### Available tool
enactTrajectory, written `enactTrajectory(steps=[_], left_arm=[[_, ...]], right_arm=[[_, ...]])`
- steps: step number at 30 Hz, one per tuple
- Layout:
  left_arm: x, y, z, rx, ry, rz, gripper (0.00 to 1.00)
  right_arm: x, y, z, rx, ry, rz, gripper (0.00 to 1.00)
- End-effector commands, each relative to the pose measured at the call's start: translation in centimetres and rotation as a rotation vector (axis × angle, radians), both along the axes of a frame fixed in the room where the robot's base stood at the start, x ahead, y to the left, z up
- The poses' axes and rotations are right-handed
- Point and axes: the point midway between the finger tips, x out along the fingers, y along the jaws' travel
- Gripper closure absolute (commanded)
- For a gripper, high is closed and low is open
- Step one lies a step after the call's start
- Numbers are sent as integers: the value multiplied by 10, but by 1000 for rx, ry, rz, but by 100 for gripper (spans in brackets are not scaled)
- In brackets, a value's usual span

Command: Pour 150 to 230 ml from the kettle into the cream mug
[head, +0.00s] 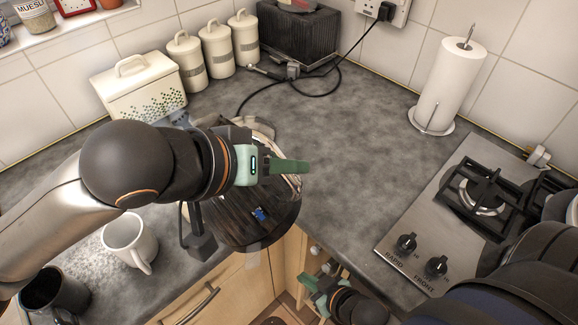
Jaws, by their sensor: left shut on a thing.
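The cream mug (122,232) stands upright on the counter at the lower left, handle to the right; I cannot make out its contents. My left gripper (285,167) is shut on what appears to be the kettle (240,222), a dark, shiny round body right of the mug, with a pale metal rim partly showing. My arm and fingers hide its top and the grip. A black angular part shows at its left side. The kettle overlaps the counter's inner corner in the view; I see no stream. My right gripper (314,290) is low by the cabinets, apparently open and empty.
A dark mug (52,291) stands at the lower left. A white bread bin (140,88), canisters (217,51) and a toaster (299,35) line the back. A paper towel roll (449,82) and gas hob (440,215) are right. The middle counter is clear.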

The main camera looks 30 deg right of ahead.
Motion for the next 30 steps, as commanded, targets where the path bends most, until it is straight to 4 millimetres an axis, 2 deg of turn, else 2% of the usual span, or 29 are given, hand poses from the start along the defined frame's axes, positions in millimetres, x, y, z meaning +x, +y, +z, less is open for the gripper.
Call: enactTrajectory(steps=[13,23,27,30], left_arm=[[25,20,24,-269,293,2,100],[40,34,26,-390,435,0,100],[46,39,37,-423,474,-1,100],[45,38,38,-418,471,-3,100]], right_arm=[[-1,0,0,0,2,0,100],[-1,0,-31,1,1,-1,100],[-1,0,-33,0,3,-1,100],[-1,0,-31,0,3,-1,100]])
